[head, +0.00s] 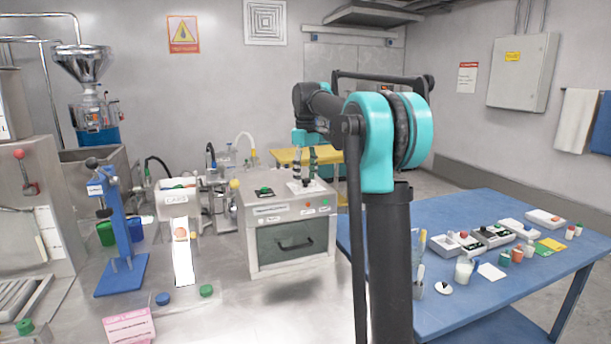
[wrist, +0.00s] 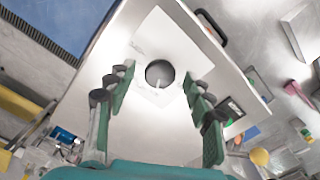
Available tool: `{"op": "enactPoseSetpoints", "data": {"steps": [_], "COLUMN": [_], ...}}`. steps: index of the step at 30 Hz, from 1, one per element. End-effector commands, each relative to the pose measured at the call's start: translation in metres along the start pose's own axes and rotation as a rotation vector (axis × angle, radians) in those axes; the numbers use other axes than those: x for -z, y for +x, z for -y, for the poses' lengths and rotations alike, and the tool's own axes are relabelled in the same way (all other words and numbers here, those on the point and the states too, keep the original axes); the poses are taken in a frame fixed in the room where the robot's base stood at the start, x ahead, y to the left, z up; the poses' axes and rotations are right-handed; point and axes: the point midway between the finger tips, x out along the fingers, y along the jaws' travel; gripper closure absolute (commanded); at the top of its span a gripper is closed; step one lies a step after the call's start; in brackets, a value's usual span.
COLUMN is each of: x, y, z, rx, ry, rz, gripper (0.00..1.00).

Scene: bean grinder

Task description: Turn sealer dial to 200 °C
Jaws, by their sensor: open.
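The sealer (head: 290,225) is a pale box with a dark front panel and handle, standing on the steel bench. Its dial (wrist: 160,73) is a dark round knob with a white pointer mark, on a white plate (wrist: 177,45) on the box's top. In the wrist view the pointer mark is at the knob's lower edge; the scale is too small to read. My gripper (wrist: 157,78) is open, with one green-and-black finger on each side of the dial. In the head view my gripper (head: 304,171) points down over the plate.
A green rocker switch (head: 264,191) is on the box's top, left of the plate. A yellow knob (head: 235,184) is beside the box. A blue press stand (head: 121,240) stands at left. A blue table (head: 480,205) with small items is at right. The bench front is mostly clear.

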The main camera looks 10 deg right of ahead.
Motion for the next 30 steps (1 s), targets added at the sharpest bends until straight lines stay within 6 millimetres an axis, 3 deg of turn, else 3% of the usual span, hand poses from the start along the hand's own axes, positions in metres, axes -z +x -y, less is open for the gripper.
{"op": "enactPoseSetpoints", "data": {"steps": [8,20,30], "x": [0.0000,0.0001,0.0001], "y": [0.0008,0.0006,0.0005], "z": [0.0000,-0.0001,-0.0001], "rx": [0.000,0.000,0.000], "ry": [0.000,0.000,0.054], "rz": [0.000,0.000,0.000], "gripper": [0.49,0.97,0.97]}}
